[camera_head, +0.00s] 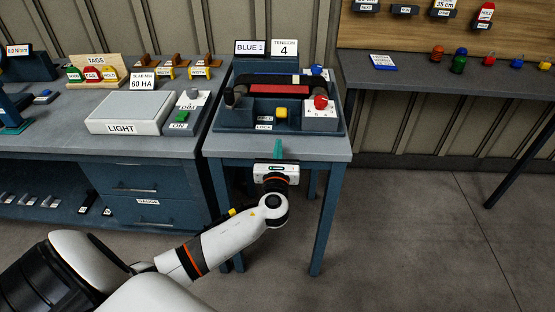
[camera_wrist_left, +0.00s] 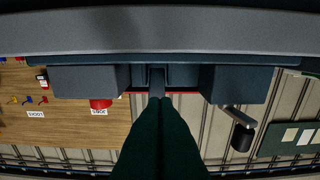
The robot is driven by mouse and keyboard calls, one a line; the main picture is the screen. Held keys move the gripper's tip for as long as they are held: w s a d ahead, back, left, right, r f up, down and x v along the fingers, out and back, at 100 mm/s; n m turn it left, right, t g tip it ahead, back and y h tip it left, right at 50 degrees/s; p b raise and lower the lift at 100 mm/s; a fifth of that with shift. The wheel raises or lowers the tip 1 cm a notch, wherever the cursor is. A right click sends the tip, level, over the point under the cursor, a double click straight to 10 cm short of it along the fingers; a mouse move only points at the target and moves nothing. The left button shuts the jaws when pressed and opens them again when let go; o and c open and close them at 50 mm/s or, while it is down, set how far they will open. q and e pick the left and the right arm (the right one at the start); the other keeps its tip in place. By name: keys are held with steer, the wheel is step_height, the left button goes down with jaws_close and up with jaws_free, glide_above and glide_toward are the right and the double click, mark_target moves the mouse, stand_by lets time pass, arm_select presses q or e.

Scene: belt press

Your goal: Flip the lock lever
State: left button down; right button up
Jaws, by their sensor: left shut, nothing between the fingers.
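The belt press (camera_head: 225,117) sits on a small grey-topped table. A label reading LOCK (camera_head: 264,127) is on its front edge, and a yellow block (camera_head: 281,113) stands just behind; I cannot tell whether that block is the lock lever. My left gripper (camera_head: 278,146) is shut and empty, its green fingers pointing at the press front from over the table's near edge. In the left wrist view, the shut fingers (camera_wrist_left: 160,103) point at a small dark grey upright piece (camera_wrist_left: 157,80) between two grey blocks; contact is unclear. My right gripper is out of view.
A red knob (camera_head: 320,102) is on the press's right side, and a dark knob with a crank (camera_head: 234,97) is on its left. A light box (camera_head: 130,113) stands on the left bench. A shelf table (camera_head: 420,78) is at right. The floor right of the press table is clear.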

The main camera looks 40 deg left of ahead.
mark_target(280, 108)
arm_select(q)
steer(key=w+r, duration=0.1)
steer(key=w+a+r+p, duration=0.1)
steer(key=w+a+r, duration=0.1)
steer(key=w, duration=0.1)
steer(key=shift+a+r, duration=0.15)
steer(key=shift+a, duration=0.1)
steer(key=shift+r+p, duration=0.25)
steer(key=shift+p, duration=0.55)
steer(key=r+g+p, duration=0.1)
steer(key=p, duration=0.3)
steer(key=w+r+h+p, duration=0.1)
steer(key=r+p, duration=0.1)
steer(key=p, duration=0.3)
steer(key=a+r+g+p, duration=0.1)
steer(key=p, duration=0.3)
steer(key=shift+w+r+g+h, duration=0.15)
steer(key=shift+w+g+h, duration=0.15)
steer(key=shift+w, duration=0.1)
steer(key=shift+w+a+r+p, duration=0.5)
steer(key=shift+w+r+p, duration=0.15)
steer(key=shift+w+p, duration=0.25)
steer(key=shift+w+a+r+p, duration=0.2)
steer(key=shift+w+a+r, duration=0.1)
steer(key=shift+w, duration=0.15)
steer(key=shift+w+a+r+p, duration=0.2)
steer(key=shift+w+a, duration=0.1)
steer(key=shift+w, duration=0.1)
steer(key=shift+r, duration=0.2)
